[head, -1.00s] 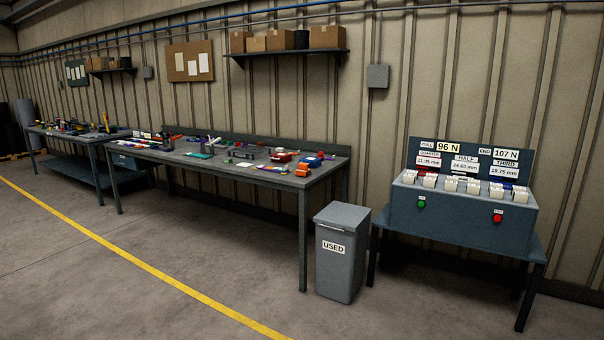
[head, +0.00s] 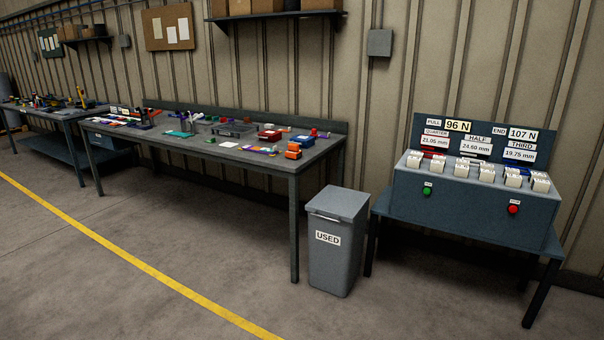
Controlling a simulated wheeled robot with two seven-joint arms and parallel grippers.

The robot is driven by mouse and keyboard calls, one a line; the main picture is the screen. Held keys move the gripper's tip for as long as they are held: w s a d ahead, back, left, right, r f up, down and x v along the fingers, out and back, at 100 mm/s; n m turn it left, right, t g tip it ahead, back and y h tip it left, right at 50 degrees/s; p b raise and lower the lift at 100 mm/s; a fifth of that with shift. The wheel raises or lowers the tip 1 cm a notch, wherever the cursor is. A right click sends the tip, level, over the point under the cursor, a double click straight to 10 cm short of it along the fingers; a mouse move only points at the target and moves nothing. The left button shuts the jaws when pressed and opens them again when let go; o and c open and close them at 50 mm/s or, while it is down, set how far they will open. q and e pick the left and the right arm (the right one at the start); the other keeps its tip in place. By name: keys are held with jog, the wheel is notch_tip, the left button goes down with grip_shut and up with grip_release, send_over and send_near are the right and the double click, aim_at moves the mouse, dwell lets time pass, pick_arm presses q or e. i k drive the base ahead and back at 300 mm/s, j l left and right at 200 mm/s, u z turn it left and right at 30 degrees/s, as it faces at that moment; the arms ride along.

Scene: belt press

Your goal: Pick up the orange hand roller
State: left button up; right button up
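An orange item (head: 293,151) lies near the front right corner of the long grey workbench (head: 262,164). It may be the orange hand roller, but it is too small to tell its shape. Smaller orange patches show among the tools further left and behind it. Neither of my grippers is in view.
A grey bin marked USED (head: 336,262) stands on the floor right of the workbench. A blue press unit (head: 465,206) with green and red buttons sits on a stand further right. Another cluttered bench (head: 60,113) is at far left. The floor in front is clear.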

aim_at(293, 150)
jog(key=i+l, duration=0.1)
jog(key=i, duration=0.4)
jog(key=i+l+u, duration=0.1)
jog(key=i, duration=0.45)
jog(key=i+l, duration=0.1)
jog(key=i, duration=0.4)
jog(key=i+l+u, duration=0.1)
jog(key=i, duration=0.45)
